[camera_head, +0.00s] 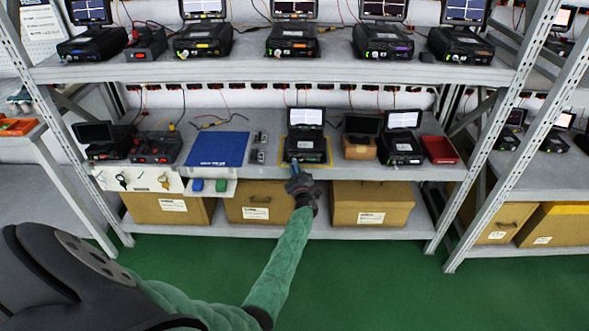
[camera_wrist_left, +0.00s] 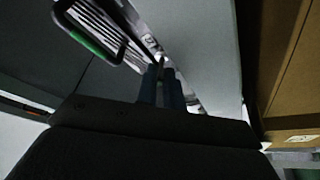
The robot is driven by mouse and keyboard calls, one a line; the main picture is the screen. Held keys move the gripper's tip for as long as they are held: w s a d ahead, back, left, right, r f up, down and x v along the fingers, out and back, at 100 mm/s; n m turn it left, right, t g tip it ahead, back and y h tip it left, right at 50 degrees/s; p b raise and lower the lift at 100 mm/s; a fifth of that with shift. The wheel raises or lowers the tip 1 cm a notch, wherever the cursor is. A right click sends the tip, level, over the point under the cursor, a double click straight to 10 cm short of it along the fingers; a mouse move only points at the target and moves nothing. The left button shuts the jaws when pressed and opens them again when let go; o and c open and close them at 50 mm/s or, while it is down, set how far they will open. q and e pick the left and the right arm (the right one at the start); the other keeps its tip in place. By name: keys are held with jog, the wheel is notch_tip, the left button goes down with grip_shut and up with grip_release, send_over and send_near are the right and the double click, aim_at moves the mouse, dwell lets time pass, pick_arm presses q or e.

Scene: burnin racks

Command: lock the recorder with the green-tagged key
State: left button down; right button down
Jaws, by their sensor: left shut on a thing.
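The recorder (camera_head: 304,145), a black case with its lit screen raised, stands inside a yellow outline on the middle shelf. My left gripper (camera_head: 295,168) is at the recorder's front, by the shelf edge. In the left wrist view its two dark blue fingers (camera_wrist_left: 160,72) are close together, shut on a small thin thing, seemingly a key, at their tips. Its tag colour is hidden. The recorder's handle (camera_wrist_left: 128,52) with a green strip shows just ahead of the fingers. I cannot tell whether the key touches the lock. My right gripper is not in view.
A blue mat (camera_head: 217,149) lies left of the recorder. Another recorder (camera_head: 401,147) and a red tray (camera_head: 440,150) are right. Cardboard boxes (camera_head: 372,200) stand below.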

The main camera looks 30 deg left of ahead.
pick_arm(q)
jog(key=c, duration=1.9)
grip_release()
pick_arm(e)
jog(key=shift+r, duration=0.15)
